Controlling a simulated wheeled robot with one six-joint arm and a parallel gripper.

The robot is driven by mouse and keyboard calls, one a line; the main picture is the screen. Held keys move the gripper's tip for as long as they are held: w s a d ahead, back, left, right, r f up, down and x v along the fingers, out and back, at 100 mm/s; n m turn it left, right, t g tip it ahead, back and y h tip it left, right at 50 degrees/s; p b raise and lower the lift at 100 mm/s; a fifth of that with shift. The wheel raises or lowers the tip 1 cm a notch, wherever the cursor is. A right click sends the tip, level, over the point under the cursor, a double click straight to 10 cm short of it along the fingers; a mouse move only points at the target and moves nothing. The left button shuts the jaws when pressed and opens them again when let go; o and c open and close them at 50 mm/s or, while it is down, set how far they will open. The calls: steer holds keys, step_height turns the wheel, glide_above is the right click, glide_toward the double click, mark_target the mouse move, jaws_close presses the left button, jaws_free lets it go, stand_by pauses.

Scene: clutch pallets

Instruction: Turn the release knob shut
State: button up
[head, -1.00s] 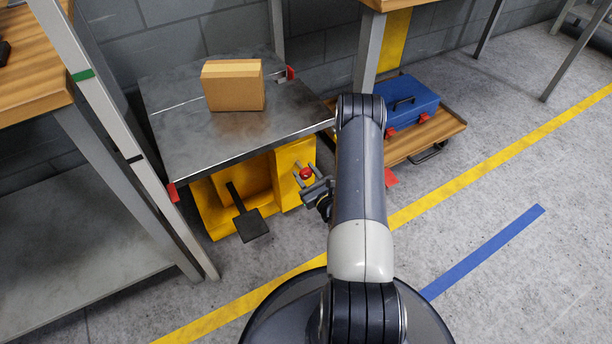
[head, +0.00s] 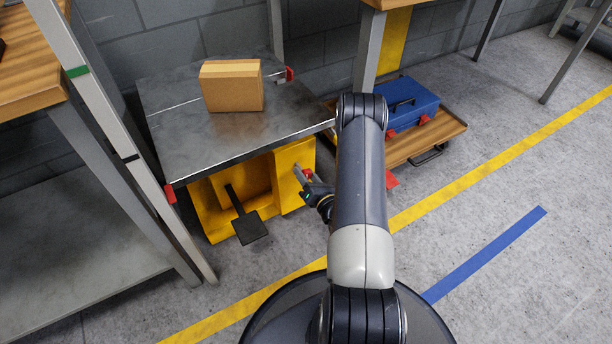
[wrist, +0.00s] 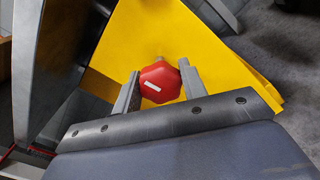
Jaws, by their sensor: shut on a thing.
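The red release knob (wrist: 160,84) sits on the yellow body of the lift table (wrist: 215,42). It is faceted and has a white mark that slants a little in the wrist view. My gripper (wrist: 160,88) has one finger on each side of the knob and is shut on it. In the head view, the knob (head: 308,172) is partly hidden by my gripper (head: 304,175), at the right part of the yellow body (head: 296,160).
The steel table top (head: 190,130) overhangs the knob and carries a cardboard box (head: 232,88). A black pedal (head: 250,228) sticks out low at the left. A wooden dolly (head: 425,142) with a blue toolbox (head: 408,103) stands at the right.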

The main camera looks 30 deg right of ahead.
steer(key=shift+m, duration=0.4)
steer(key=o, duration=1)
steer(key=s+p, duration=0.1)
steer(key=s, duration=0.4)
steer(key=s+p, duration=0.1)
steer(key=s, duration=0.5)
steer(key=shift+d+p, duration=0.2)
steer(key=shift+p, duration=0.15)
steer(key=shift+w, duration=0.1)
steer(key=w+b, duration=0.1)
steer(key=w, duration=0.4)
steer(key=w+b, duration=0.1)
steer(key=w, duration=0.5)
steer(key=shift+a+b, duration=0.2)
steer(key=shift+b, duration=0.2)
steer(key=shift+s, duration=0.1)
steer(key=shift+s, duration=0.1)
